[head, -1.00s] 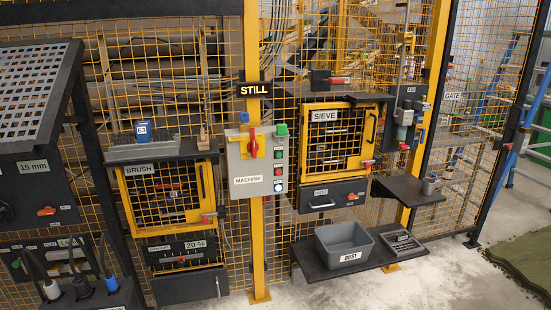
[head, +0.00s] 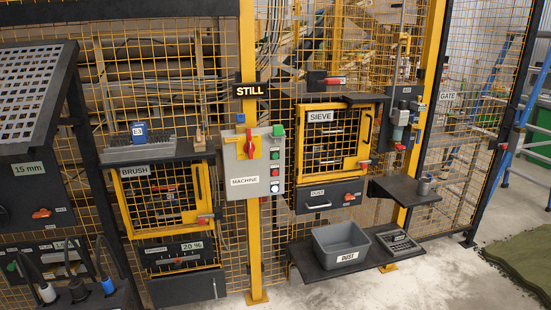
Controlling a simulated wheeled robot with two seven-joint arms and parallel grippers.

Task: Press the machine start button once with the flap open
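The grey machine control box (head: 242,170), labelled MACHINE, hangs on the yellow post. It has a red and yellow rotary switch (head: 249,144) and a column of small buttons: green (head: 275,155), red (head: 275,172) and white (head: 275,188). The button captions are too small to read. A STILL sign (head: 251,90) hangs above the box. The yellow-framed mesh SIEVE flap (head: 337,140) is at the right and the similar BRUSH flap (head: 163,200) at the left; both look closed against their frames. Neither of my grippers is in view.
A grey DUST bin (head: 341,246) and a small dark tray (head: 398,242) stand on the low shelf. A blue item (head: 139,133) stands above the BRUSH flap. Green turf (head: 525,262) lies at the right. Floor is bare before the post.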

